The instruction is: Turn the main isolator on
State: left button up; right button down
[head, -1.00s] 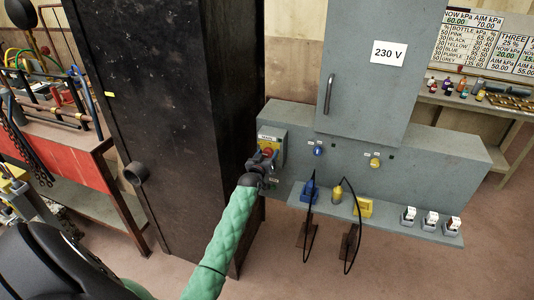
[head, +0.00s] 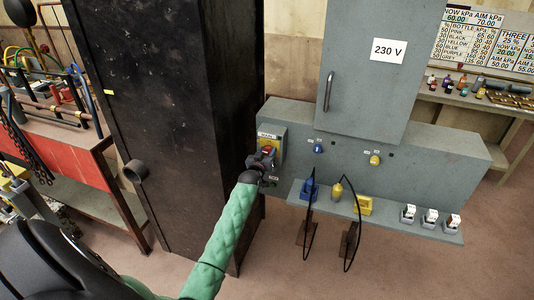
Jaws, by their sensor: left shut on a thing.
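The main isolator (head: 279,147) is a small grey box with a yellow plate and a red handle, at the left end of the grey wall panel, beside the black cabinet. My left gripper (head: 267,156) is at the front of this box, shut on the red handle, of which only a little red shows above the jaws. The fingers and wrist hide most of the handle, so its exact angle is hard to tell. My left arm reaches up to it in a green sleeve. My right gripper is out of view.
A tall black cabinet (head: 170,100) with a pipe stub stands close left of my arm. A grey 230 V cabinet (head: 362,85) is above the panel. A shelf (head: 385,217) right of my gripper carries blue and yellow items, black cables and several small switches. Bare floor lies below.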

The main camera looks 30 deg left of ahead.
pick_arm(q)
jog(key=m, duration=0.3)
jog(key=shift+b, duration=0.4)
jog(key=shift+m, duration=1)
jog(key=shift+m+b, duration=0.4)
jog(key=m+b, duration=0.1)
jog(key=m, duration=0.2)
jog(key=shift+m, duration=0.3)
jog(key=m+b, duration=0.1)
jog(key=m, duration=0.3)
jog(key=shift+m+b, duration=0.5)
jog(key=shift+m, duration=1.1)
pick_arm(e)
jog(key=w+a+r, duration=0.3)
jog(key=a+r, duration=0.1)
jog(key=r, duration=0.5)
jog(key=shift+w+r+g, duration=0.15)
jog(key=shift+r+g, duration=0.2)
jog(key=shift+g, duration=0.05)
pick_arm(q)
jog(key=shift+m, duration=0.3)
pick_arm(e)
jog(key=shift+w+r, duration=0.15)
